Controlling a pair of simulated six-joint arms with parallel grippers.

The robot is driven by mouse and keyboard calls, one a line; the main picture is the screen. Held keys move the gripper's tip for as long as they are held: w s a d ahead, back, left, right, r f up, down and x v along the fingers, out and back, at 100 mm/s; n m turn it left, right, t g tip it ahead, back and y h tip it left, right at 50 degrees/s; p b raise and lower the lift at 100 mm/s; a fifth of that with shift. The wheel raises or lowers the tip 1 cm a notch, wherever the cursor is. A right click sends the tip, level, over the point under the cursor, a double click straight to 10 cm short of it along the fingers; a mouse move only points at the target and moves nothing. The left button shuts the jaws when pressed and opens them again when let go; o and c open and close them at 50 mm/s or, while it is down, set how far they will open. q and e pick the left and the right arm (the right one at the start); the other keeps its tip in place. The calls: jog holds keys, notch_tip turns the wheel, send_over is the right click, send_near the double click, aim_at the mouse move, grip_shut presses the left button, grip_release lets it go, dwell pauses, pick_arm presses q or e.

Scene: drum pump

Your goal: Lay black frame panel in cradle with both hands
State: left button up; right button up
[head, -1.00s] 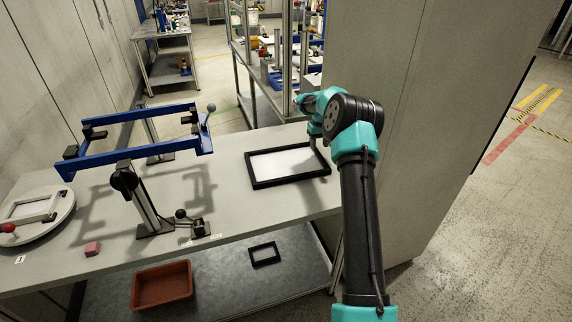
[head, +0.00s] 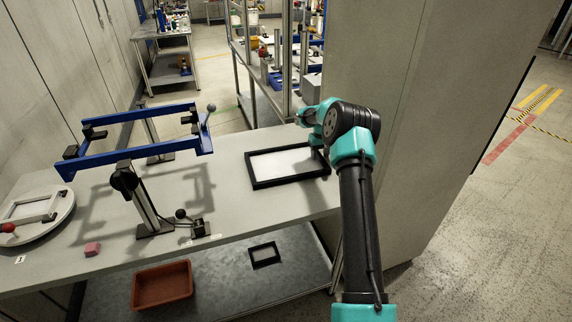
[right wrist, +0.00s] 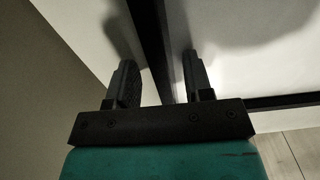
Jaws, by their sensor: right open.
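The black frame panel (head: 290,181), a rectangular border around a pale middle, lies flat on the right part of the grey bench. The blue cradle (head: 100,157) stands raised on posts at the left of the bench, and nothing lies across it. My right gripper (right wrist: 160,78) is at the panel's right end; in the head view my own arm partly hides it. In the right wrist view its open fingers stand on either side of one black bar (right wrist: 150,40), with gaps visible. My left gripper is not in view.
A round white turntable (head: 55,214) with a pale frame and red knob is at the bench's left end. A pink block (head: 92,249) lies nearby. A red-brown bin (head: 162,286) and a small black frame (head: 265,264) are on the lower shelf. A tall grey panel (head: 425,120) stands right.

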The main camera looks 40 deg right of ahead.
dwell(0.3)
grip_shut()
dwell(0.3)
jog(key=shift+r, duration=0.1)
